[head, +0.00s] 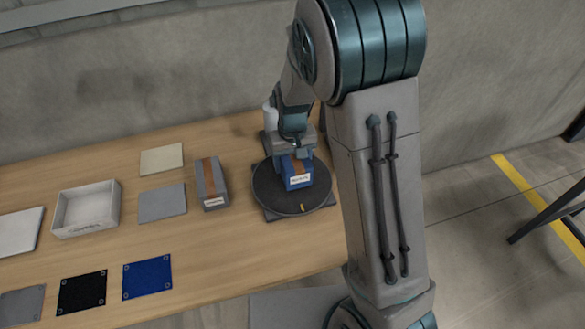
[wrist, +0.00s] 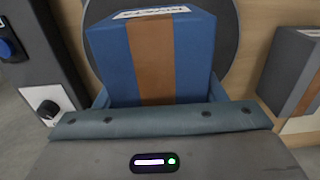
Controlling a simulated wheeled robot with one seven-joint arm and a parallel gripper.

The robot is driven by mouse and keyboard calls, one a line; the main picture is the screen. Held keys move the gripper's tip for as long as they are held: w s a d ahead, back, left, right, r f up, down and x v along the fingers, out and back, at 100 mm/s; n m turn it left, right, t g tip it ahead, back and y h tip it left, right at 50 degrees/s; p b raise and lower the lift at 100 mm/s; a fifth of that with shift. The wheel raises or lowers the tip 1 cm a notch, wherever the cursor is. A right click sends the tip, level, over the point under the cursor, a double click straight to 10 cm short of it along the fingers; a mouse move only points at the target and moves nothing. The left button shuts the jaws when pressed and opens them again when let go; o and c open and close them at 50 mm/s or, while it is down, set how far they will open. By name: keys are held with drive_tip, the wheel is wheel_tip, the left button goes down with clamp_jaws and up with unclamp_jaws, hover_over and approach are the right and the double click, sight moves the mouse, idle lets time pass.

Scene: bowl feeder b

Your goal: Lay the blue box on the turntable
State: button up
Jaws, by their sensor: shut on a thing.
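The blue box (head: 298,179) with a brown stripe and a white label is at the turntable (head: 263,196), a dark round disc near the right end of the table. My gripper (head: 296,152) is over the box and shut on it. In the wrist view the blue box (wrist: 185,60) sits between my fingers (wrist: 155,103), with the dark turntable (wrist: 228,28) behind it. The box appears upright. I cannot tell whether its underside touches the disc.
A grey box (head: 211,184) with a brown stripe stands left of the turntable. A white tray (head: 87,208), a grey square (head: 162,203), a cream square (head: 161,159), a blue mat (head: 147,277) and a black mat (head: 82,292) lie further left. Bare wood shows in front of the turntable.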

drive_tip(key=shift+w+f+p, duration=0.1)
drive_tip(key=shift+f+p, duration=0.2)
drive_tip(key=shift+f, duration=1.75)
drive_tip(key=shift+f, duration=0.1)
drive_tip(key=shift+f, duration=0.15)
drive_tip(key=o, duration=1.4)
drive_tip(key=shift+r, duration=0.2)
